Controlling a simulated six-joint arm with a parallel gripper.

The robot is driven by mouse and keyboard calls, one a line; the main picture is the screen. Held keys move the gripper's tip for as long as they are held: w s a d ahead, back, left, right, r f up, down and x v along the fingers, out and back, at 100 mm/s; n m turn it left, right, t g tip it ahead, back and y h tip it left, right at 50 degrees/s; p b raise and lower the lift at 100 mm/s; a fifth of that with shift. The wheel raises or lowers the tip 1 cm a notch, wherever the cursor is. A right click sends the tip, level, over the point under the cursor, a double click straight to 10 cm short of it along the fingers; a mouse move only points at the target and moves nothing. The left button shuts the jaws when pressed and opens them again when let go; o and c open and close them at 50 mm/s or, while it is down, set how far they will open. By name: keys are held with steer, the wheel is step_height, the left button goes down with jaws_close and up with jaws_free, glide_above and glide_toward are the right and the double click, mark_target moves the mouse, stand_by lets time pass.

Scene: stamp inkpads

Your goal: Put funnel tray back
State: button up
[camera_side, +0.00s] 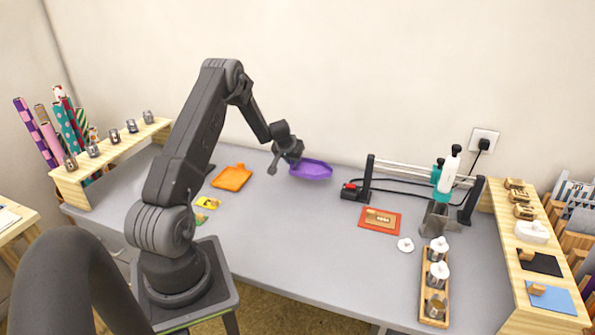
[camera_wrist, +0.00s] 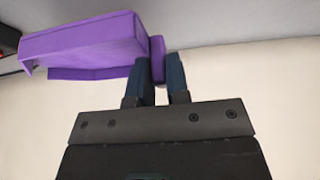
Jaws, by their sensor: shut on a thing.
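A purple tray (camera_side: 311,170), which I take to be the funnel tray, is held at my gripper (camera_side: 291,160) near the back of the grey table in the side view. In the wrist view, my gripper (camera_wrist: 162,72) has its two dark fingers closed on a narrow purple tab at the end of the tray (camera_wrist: 85,45). The tray's body extends to the left of the fingers there. It appears to be raised above the table, though the exact height is hard to tell. An orange tray (camera_side: 232,178) lies on the table to the left of my gripper.
A red pad with a stamp (camera_side: 380,220) and a wooden holder with jars (camera_side: 435,287) are in front. Wooden shelves line both table sides. The middle of the table (camera_side: 300,240) is clear.

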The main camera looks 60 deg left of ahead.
mark_target(311, 165)
steer(key=shift+w+d+f, duration=0.25)
steer(key=shift+w+f, duration=0.3)
steer(key=shift+w, duration=0.25)
steer(key=shift+f, duration=1.95)
steer(key=o, duration=0.7)
